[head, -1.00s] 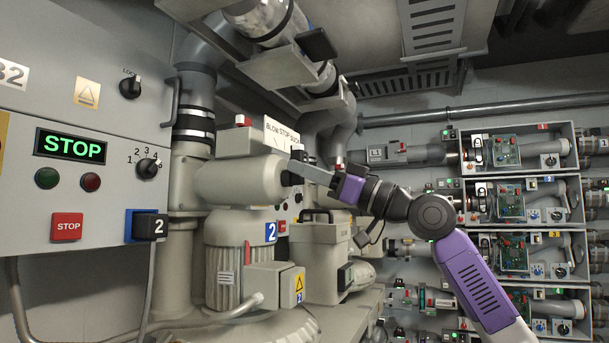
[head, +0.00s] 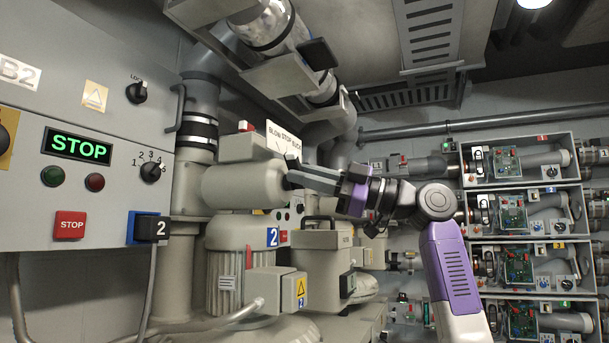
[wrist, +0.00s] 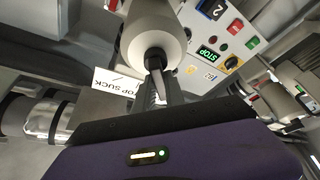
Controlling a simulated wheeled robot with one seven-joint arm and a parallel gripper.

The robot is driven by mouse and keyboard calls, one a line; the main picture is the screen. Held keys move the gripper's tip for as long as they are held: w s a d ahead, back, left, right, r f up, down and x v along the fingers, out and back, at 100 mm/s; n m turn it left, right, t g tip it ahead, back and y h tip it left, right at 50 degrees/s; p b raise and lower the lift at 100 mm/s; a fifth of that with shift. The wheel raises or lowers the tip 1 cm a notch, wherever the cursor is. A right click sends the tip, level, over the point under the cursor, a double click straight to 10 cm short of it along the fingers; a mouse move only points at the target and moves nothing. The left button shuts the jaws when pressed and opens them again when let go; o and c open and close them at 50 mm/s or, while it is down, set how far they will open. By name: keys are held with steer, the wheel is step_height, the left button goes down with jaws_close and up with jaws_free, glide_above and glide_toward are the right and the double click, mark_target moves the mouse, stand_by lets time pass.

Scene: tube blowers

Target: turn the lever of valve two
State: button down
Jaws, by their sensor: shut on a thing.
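The valve two body (head: 240,186) is a beige horizontal cylinder above the motor marked 2 (head: 272,237) in the head view. Its lever sits on the cylinder's right end, mostly hidden by my fingers. My gripper (head: 296,173) reaches it from the right and is shut on the lever. In the wrist view the cylinder's end (wrist: 150,45) faces me, and the lever (wrist: 157,88) lies between the fingers of my gripper (wrist: 156,82). A BLOW STOP SUCK sign (head: 284,140) stands behind the cylinder; it also shows in the wrist view (wrist: 115,82).
A control panel (head: 60,205) at left has a green STOP display (head: 78,146), buttons and knobs. Pipes and a duct hang above. Racks of tube units (head: 525,210) fill the right wall. A grey box with a handle (head: 322,255) stands below my gripper.

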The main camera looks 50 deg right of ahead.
steer(key=shift+f+n, duration=0.15)
steer(key=shift+n, duration=0.25)
steer(key=c, duration=1.4)
jaws_free()
steer(key=b+v, duration=0.2)
steer(key=v, duration=0.5)
steer(key=shift+s+d, duration=0.25)
steer(key=shift+s, duration=0.1)
